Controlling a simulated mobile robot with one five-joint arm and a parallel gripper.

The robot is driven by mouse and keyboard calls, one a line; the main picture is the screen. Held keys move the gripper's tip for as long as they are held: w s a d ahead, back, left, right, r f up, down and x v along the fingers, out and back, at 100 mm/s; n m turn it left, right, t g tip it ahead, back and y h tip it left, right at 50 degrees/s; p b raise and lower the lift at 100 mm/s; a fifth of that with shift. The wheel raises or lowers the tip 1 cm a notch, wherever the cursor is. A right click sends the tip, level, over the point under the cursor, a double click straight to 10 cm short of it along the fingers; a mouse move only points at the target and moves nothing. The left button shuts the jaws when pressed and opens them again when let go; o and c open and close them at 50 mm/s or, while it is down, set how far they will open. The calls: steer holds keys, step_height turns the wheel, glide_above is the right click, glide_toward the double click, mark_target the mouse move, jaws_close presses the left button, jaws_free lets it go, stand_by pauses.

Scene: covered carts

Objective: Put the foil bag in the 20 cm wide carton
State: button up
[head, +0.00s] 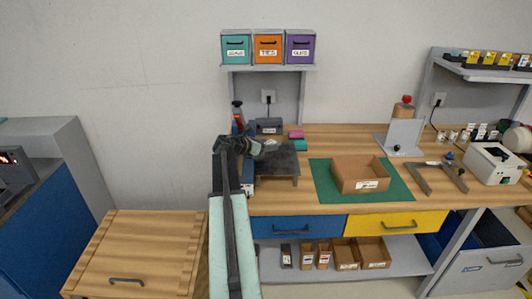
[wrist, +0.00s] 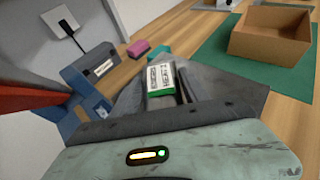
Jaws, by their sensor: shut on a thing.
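My gripper (head: 264,147) is over the dark grey platform (head: 284,170) at the left part of the bench. In the wrist view its fingers (wrist: 166,94) are shut on a small white-labelled packet with green edges (wrist: 160,76), which seems to be the foil bag. The packet's lower part is hidden between the fingers. An open brown carton (head: 347,183) stands on the green mat to the right of my gripper, apart from it. The carton also shows at the top right of the wrist view (wrist: 268,47). Its label is too small to read.
Several smaller open cartons (head: 344,262) stand on the lower shelf. A pink block (head: 296,134) and a teal block (head: 300,145) lie behind the platform. A grey upright plate (head: 404,136) and a dark forked tool (head: 424,181) are right of the carton. The green mat (head: 322,180) is otherwise clear.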

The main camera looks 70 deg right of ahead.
steer(key=f+b, duration=0.4)
steer(key=shift+w+d, duration=0.15)
steer(key=shift+d, duration=0.2)
steer(key=shift+r, duration=0.25)
steer(key=o, duration=1)
steer(key=shift+f, duration=0.2)
steer(key=shift+c, duration=0.2)
steer(key=o, duration=0.4)
